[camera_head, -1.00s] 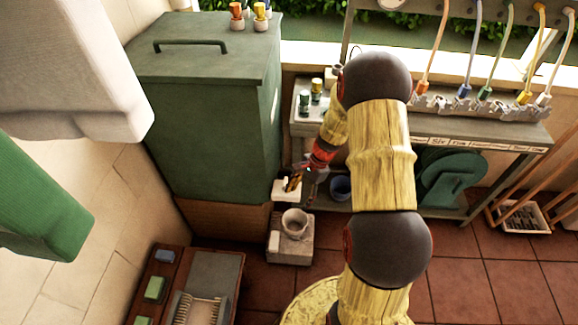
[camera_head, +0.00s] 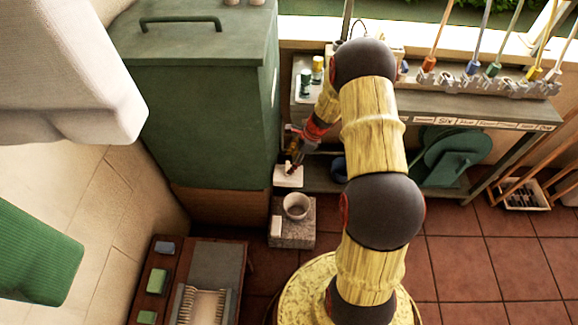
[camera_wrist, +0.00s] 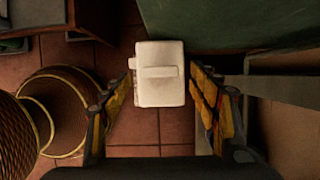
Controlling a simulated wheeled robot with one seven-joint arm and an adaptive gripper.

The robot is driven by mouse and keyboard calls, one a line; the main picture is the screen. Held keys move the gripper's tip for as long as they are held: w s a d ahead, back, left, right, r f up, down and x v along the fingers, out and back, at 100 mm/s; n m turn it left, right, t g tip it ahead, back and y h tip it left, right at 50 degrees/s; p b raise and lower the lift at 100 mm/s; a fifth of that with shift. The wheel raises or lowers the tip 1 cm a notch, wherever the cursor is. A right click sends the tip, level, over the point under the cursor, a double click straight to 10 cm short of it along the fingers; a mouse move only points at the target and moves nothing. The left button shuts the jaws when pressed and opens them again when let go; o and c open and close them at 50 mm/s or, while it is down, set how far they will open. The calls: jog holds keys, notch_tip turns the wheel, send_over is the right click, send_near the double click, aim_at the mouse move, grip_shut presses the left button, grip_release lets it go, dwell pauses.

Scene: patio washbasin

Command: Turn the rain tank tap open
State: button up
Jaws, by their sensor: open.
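The rain tank (camera_head: 205,120) is a tall dark green box at the left of the head view; its green side also shows in the wrist view (camera_wrist: 215,18). A pale block (camera_head: 288,178), which looks like the tap, sits low at the tank's right front corner. In the wrist view the pale block (camera_wrist: 158,95) has a raised bar across its face. My gripper (camera_head: 291,163) is at the block. In the wrist view my gripper (camera_wrist: 164,75) is open, with one yellow-padded finger on each side of the block and visible gaps. Contact is not visible.
A stone block with a pale pot (camera_head: 296,206) stands just below the tap. A brush tray (camera_head: 200,285) is at the lower left. Open tiled floor (camera_head: 470,265) lies at the lower right.

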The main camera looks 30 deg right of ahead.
aim_at(288, 166)
jog(key=shift+b+x, duration=0.45)
jog(key=shift+x, duration=1.05)
jog(key=c, duration=0.3)
jog(key=c, duration=0.9)
